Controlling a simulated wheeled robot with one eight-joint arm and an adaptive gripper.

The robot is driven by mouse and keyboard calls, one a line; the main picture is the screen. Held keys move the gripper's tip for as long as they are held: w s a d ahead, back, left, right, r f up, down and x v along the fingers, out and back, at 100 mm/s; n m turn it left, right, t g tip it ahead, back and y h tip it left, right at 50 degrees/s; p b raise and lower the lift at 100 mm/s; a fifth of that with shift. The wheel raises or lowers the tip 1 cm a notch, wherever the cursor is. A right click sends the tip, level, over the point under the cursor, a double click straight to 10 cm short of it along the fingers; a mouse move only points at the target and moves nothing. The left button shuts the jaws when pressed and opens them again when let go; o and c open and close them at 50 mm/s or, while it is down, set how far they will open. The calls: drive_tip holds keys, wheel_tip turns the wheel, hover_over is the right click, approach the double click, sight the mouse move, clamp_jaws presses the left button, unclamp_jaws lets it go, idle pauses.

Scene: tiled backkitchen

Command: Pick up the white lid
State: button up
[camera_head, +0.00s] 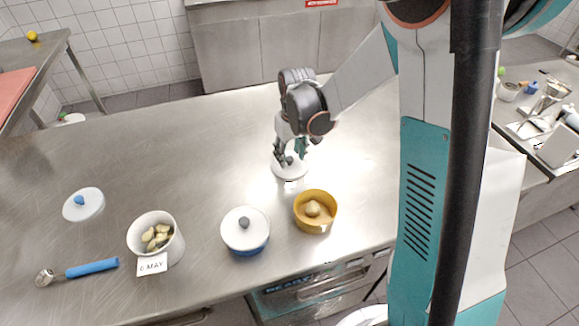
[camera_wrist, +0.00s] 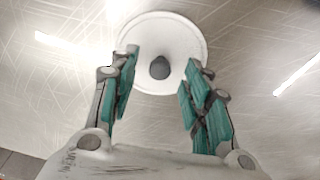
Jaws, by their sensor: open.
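A white lid with a dark grey knob lies on the steel table under my gripper, partly hidden by it in the head view (camera_head: 290,175). In the wrist view the round white lid (camera_wrist: 160,28) shows its knob between my fingers, near the fingertips. My gripper (camera_head: 292,152) points down over the lid. Its teal-padded fingers (camera_wrist: 161,68) are spread apart with nothing held. Two other white lids show: one with a blue knob (camera_head: 90,210) lies at the far left, and one with a grey knob (camera_head: 233,238) sits on a blue pot (camera_head: 247,250).
A white bowl of clams (camera_head: 139,240) with a card (camera_head: 152,265) and a blue-handled tool (camera_head: 92,268) are at the front left. The table's back (camera_head: 170,135) is clear.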

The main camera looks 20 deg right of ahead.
drive_tip(key=shift+w+f, duration=0.15)
drive_tip(key=shift+f, duration=0.6)
drive_tip(key=shift+r, duration=0.1)
drive_tip(key=shift+c, duration=0.4)
drive_tip(key=c, duration=0.9)
drive_tip(key=shift+o, duration=0.2)
